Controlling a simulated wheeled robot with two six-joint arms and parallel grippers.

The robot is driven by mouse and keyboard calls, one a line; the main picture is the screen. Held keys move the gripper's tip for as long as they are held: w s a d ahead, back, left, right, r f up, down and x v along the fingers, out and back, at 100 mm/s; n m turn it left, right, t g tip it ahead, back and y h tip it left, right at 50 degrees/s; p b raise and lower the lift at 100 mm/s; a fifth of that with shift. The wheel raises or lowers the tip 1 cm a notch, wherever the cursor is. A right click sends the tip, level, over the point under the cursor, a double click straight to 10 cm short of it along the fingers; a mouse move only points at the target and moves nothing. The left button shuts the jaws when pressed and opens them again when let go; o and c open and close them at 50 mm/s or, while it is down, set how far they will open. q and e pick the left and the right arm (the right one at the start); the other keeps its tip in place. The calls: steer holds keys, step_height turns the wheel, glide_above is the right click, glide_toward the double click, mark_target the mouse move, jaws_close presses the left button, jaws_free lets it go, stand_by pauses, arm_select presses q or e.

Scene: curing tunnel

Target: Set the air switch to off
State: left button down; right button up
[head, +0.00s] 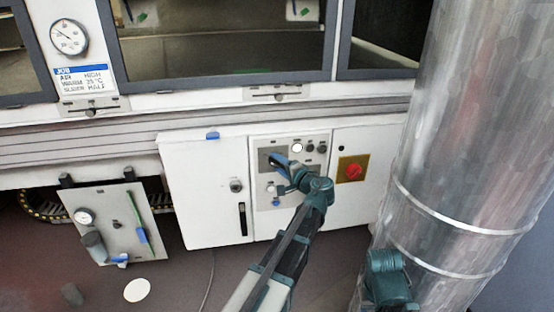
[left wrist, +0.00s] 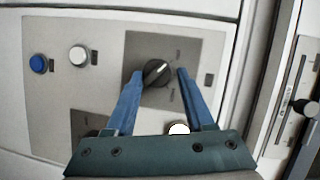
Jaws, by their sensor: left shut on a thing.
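In the left wrist view a black rotary knob (left wrist: 157,73) sits on a grey square plate. Its white pointer line slants to the upper right; the small labels beside it are unreadable. My left gripper (left wrist: 160,77) has its blue fingers on both sides of the knob and is shut on it. In the head view the left gripper (head: 279,160) reaches the upper left of the control panel (head: 318,160) and hides the knob. Whether this knob is the air switch cannot be read. My right gripper is not seen.
A blue button (left wrist: 38,63) and a white button (left wrist: 78,55) are on the panel. A red knob (head: 353,171) on a yellow plate is to the right. A large metal duct (head: 455,130) stands at right.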

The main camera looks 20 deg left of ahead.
arm_select(q)
steer(key=shift+r+n+p, duration=0.3)
steer(key=shift+r, duration=0.05)
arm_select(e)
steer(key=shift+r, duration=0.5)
arm_select(q)
steer(key=c, duration=0.6)
jaws_free()
steer(key=shift+o, duration=1)
steer(key=shift+s+d+r, duration=0.1)
steer(key=shift+r, duration=0.05)
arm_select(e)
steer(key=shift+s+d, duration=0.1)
arm_select(q)
steer(key=shift+s, duration=0.1)
steer(key=r+p+v, duration=0.1)
steer(key=p+v, duration=0.2)
steer(key=v, duration=1)
steer(key=shift+s+d, duration=0.2)
steer(key=shift+s, duration=0.05)
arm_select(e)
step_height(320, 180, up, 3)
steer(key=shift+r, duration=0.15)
